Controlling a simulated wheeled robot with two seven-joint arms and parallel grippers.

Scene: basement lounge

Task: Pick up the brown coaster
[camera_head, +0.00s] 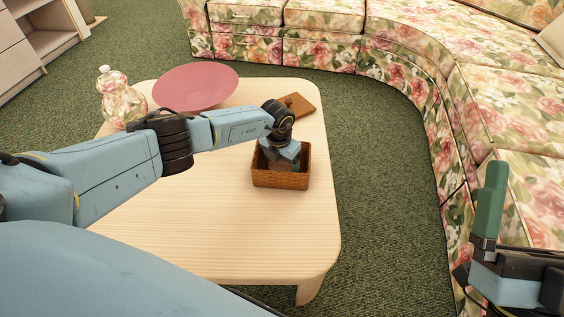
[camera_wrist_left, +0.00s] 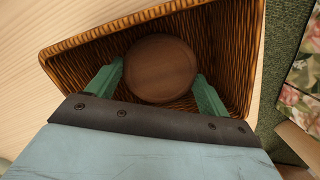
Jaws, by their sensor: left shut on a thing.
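The brown coaster (camera_wrist_left: 160,68) is round and dark wooden. In the left wrist view it sits between the two green fingers of my left gripper (camera_wrist_left: 158,73), inside a brown wicker basket (camera_wrist_left: 228,35). My left gripper (camera_head: 284,163) is shut on the coaster, reaching down into the basket (camera_head: 281,181) on the table; the coaster is hard to make out in the head view. My right gripper (camera_head: 489,200) is at the right edge, away from the table, with a green finger pointing up; its opening cannot be judged.
A floral sofa (camera_head: 420,75) curves around the back and right. The table's front is clear.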

